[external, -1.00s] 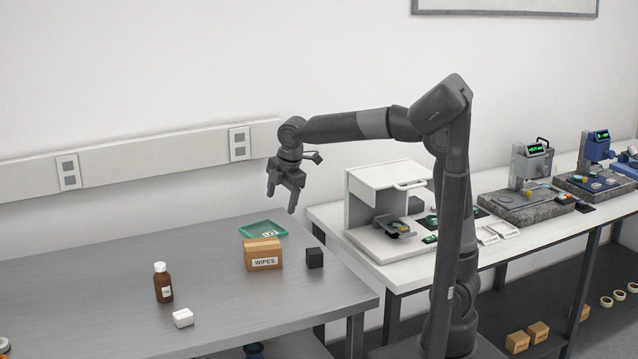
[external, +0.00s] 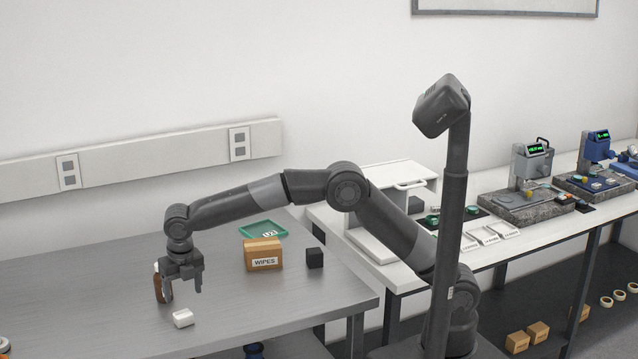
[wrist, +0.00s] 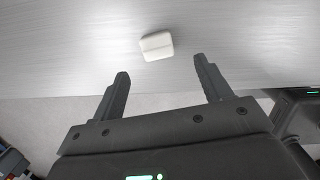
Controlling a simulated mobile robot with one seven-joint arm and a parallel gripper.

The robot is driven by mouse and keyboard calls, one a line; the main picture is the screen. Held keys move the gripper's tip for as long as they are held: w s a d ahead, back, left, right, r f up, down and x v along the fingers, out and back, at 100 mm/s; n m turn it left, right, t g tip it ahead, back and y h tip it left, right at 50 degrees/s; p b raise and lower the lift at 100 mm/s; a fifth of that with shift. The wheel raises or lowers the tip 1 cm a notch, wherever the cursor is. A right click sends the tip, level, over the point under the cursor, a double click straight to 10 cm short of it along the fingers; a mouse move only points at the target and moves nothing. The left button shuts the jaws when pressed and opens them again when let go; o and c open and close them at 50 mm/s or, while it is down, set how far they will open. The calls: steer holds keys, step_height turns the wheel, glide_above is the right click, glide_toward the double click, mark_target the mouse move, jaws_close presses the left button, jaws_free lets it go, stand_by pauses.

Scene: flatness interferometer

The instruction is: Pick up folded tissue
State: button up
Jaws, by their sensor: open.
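The folded tissue is a small white block (external: 183,318) lying on the grey table near its front edge. In the wrist view the folded tissue (wrist: 156,46) lies ahead of the fingertips, roughly centred between them. My gripper (external: 183,293) is open and empty, above the table and just above and behind the tissue in the external view. In the wrist view both fingers of my gripper (wrist: 162,72) are spread apart and touch nothing. A brown bottle (external: 158,285) stands beside my gripper and is partly hidden by it.
A cardboard WIPES box (external: 263,255), a black cube (external: 314,258) and a green tray (external: 246,234) stand farther back right on the table. A white bench (external: 350,237) with instruments is to the right. The left of the table is mostly clear.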

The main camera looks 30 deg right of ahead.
mark_target(183, 313)
steer(key=f, duration=0.3)
steer(key=w+f, duration=0.1)
steer(key=f, duration=0.4)
steer(key=shift+w+a+f, duration=0.15)
steer(key=shift+a+f, duration=0.15)
steer(key=shift+a, duration=0.05)
steer(key=shift+c, duration=0.3)
steer(key=c, duration=1)
steer(key=shift+r, duration=0.15)
